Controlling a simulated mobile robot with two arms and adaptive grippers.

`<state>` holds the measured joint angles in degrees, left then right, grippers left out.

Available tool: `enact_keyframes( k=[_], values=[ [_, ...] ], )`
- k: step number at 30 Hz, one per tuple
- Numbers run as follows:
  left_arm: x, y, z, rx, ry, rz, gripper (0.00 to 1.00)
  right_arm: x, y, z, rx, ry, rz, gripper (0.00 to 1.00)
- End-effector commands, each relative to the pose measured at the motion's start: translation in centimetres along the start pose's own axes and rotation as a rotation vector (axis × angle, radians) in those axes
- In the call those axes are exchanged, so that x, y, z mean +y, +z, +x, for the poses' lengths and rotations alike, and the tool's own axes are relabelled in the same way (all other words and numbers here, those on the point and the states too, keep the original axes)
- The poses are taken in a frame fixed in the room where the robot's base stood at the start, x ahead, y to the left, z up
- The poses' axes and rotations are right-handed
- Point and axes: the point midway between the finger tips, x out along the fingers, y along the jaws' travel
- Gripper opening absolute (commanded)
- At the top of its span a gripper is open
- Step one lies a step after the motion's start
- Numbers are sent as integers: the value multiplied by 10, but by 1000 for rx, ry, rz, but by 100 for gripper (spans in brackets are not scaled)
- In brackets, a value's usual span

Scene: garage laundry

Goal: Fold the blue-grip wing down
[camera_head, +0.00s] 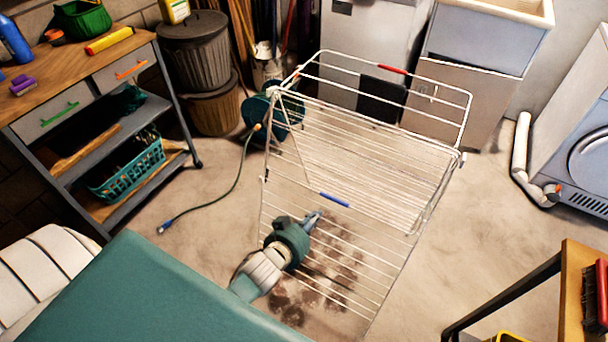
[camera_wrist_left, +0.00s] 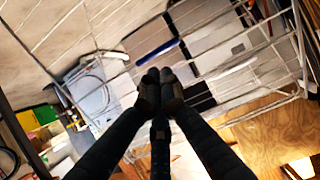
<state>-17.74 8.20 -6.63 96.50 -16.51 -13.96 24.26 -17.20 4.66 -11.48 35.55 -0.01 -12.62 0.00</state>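The white wire drying rack (camera_head: 350,135) stands on the garage floor. Its blue grip (camera_head: 335,199) sits on a bar on the near side, with the wing's wires around it; the wing's exact angle is hard to tell. The far wing, with a red grip (camera_head: 392,69), stands raised. My left gripper (camera_head: 313,218) is just in front of and slightly left of the blue grip. In the left wrist view its fingertips (camera_wrist_left: 160,76) are together with nothing seen between them, and the blue grip (camera_wrist_left: 158,53) shows beyond them, apparently apart. My right gripper is out of view.
A workbench (camera_head: 75,70) with drawers and a teal basket (camera_head: 130,170) stands at left. A green hose (camera_head: 225,195) lies on the floor beside the rack. A washing machine (camera_head: 580,150) is at right, a wooden-topped table (camera_head: 575,270) at lower right.

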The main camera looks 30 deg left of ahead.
Motion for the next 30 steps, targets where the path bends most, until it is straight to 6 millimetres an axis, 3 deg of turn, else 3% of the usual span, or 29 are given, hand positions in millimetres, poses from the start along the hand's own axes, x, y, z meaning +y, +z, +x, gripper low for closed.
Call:
enact_keyframes(
  k=[5,14,24,30],
  values=[
    [0,0,0,0,0,0,0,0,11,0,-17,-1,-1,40],
    [0,2,-10,-3,0,0,0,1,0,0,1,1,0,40],
    [0,1,-78,-3,0,-1,0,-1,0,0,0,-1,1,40],
    [0,1,-110,-2,-1,-1,0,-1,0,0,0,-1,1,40]
  ],
)
